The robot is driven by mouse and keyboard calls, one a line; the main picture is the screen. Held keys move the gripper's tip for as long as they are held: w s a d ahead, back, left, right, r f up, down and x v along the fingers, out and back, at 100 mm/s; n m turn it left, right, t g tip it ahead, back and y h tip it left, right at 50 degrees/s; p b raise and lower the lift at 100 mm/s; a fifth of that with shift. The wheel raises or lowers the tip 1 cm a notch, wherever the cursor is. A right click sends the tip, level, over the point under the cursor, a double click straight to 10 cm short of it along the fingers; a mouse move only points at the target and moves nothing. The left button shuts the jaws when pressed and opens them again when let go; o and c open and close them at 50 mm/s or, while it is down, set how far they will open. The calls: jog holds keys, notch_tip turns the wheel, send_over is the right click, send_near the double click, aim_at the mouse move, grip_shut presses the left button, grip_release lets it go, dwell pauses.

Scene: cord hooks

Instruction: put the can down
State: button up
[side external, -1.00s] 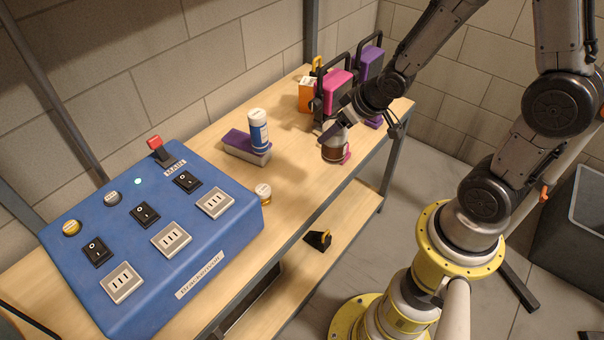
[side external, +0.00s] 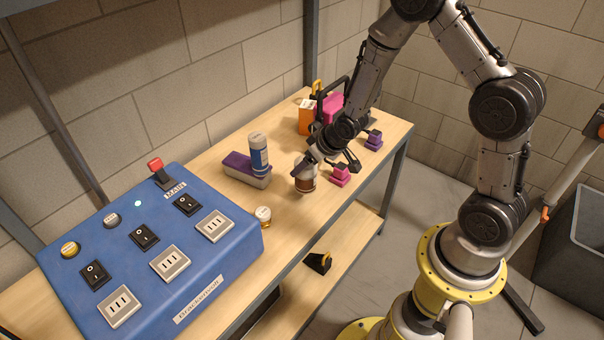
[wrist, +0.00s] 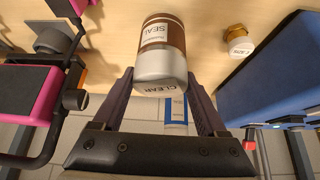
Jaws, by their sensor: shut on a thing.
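The can (side external: 306,179), brown with a pale top, is upright in my gripper (side external: 312,160) just above or on the wooden bench; I cannot tell if its base touches. In the wrist view the can (wrist: 162,45) reads "CLEAR SEAL" and sits between the two dark fingers of my gripper (wrist: 160,78), which are closed on its pale top end. The bench (side external: 215,225) has bare wood around the can.
A pink plug (side external: 340,175) stands close right of the can, a purple plug (side external: 374,140) beyond.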

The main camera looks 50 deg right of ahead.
jog(key=shift+x, duration=1.1)
jog(key=shift+w+f, duration=0.15)
jog(key=shift+f, duration=1.35)
jog(key=shift+f, duration=0.15)
jog(key=o, duration=1.6)
